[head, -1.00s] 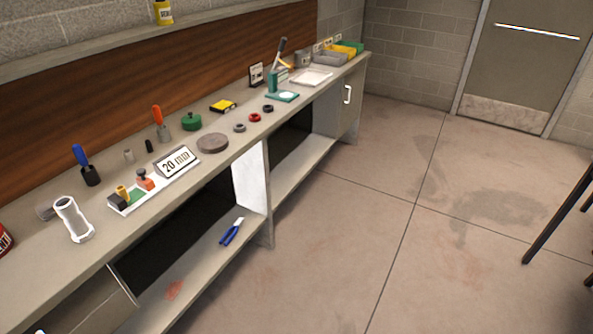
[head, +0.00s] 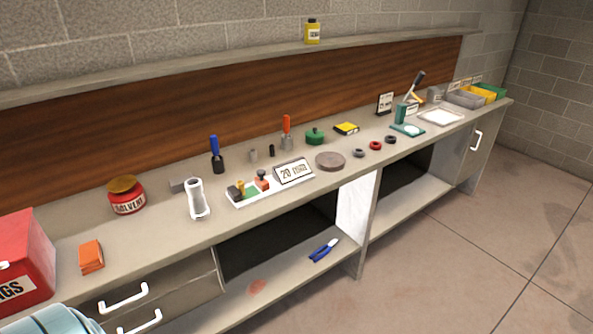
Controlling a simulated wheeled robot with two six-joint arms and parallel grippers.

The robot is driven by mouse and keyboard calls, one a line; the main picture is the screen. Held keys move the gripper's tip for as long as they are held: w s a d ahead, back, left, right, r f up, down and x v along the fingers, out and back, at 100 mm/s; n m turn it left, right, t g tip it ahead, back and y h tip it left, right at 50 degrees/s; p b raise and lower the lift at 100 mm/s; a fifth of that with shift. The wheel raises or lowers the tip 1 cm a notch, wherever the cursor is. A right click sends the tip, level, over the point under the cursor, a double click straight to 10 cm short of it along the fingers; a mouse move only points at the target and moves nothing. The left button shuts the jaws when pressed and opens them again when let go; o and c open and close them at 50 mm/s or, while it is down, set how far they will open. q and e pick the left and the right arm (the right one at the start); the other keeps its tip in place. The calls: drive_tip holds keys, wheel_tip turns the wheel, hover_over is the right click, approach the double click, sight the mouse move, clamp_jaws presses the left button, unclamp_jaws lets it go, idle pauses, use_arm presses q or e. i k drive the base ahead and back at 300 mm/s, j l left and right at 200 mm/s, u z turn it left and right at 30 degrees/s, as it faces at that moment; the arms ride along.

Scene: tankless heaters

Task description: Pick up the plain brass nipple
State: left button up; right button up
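I cannot pick out a plain brass nipple with certainty at this size. A small brass-yellow piece (head: 240,186) shows at the left end of a white tray (head: 262,198) on the bench, by a dark block. The tray also holds a green patch and an orange-red piece with a dark top (head: 262,179). A small grey-tan cylinder (head: 254,155) and a small black cylinder (head: 272,151) stand behind the tray. Neither of my grippers shows in the head view.
Blue-handled pliers (head: 323,250) lie on the lower shelf. Floor at right is clear.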

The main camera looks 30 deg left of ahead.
sight(240, 183)
drive_tip(key=u, duration=1.4)
